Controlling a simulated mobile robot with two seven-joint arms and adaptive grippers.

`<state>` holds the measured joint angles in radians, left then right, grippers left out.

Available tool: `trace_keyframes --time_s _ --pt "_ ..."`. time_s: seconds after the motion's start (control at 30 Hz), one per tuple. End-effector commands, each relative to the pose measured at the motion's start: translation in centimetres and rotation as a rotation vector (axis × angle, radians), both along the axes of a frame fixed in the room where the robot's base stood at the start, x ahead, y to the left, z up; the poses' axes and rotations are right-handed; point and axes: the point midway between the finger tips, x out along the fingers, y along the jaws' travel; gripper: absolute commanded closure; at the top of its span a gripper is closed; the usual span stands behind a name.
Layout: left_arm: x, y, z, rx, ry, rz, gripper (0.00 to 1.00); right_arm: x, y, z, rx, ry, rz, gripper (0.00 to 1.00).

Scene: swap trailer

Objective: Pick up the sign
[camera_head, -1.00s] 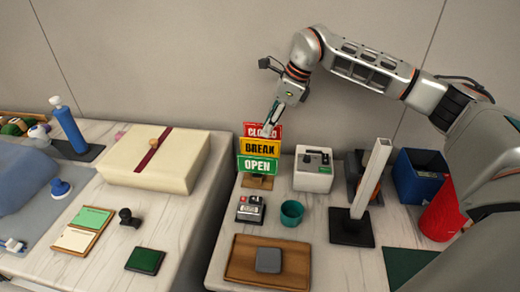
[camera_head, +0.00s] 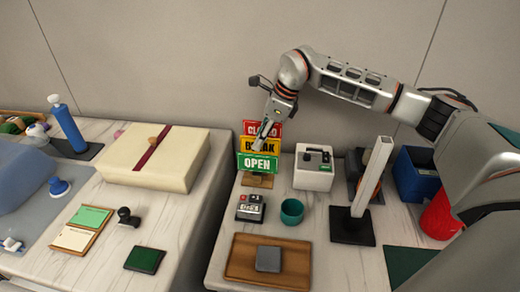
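A stand near the back left of the right-hand counter bears three stacked signs: a red CLOSED sign (camera_head: 252,129), a yellow BREAK sign (camera_head: 250,146) and a green OPEN sign (camera_head: 257,163). The stand's wooden base (camera_head: 257,181) rests on the counter. My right gripper (camera_head: 262,143) points down in front of the signs and covers part of the words CLOSED and BREAK. Its tips are just above the word OPEN. The gap between its fingers is too small to make out, and I cannot tell whether it touches a sign. My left gripper is not in view.
A white box (camera_head: 314,171) stands right of the signs. A teal cup (camera_head: 292,211) and a small grey device (camera_head: 251,208) are in front. A white post on a black base (camera_head: 352,228) stands farther right. A cream box (camera_head: 140,178) is on the left counter, across a gap.

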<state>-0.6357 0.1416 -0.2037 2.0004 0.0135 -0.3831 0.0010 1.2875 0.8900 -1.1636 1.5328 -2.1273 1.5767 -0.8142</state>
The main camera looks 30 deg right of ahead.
Motion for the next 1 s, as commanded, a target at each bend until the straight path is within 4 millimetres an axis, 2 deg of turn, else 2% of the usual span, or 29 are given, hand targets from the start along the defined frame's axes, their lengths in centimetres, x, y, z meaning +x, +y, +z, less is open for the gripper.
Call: trace_keyframes --time_s 0.57,0.67,1.0 --pt "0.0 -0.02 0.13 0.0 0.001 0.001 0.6 -0.02 0.01 -0.46 0.001 0.001 0.0 0.76" --pt "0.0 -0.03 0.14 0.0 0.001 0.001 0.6 -0.02 0.0 -0.45 0.001 0.001 0.0 1.0" --pt "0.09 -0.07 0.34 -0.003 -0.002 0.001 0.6 0.0 0.01 -0.41 0.0 0.0 0.0 1.0"
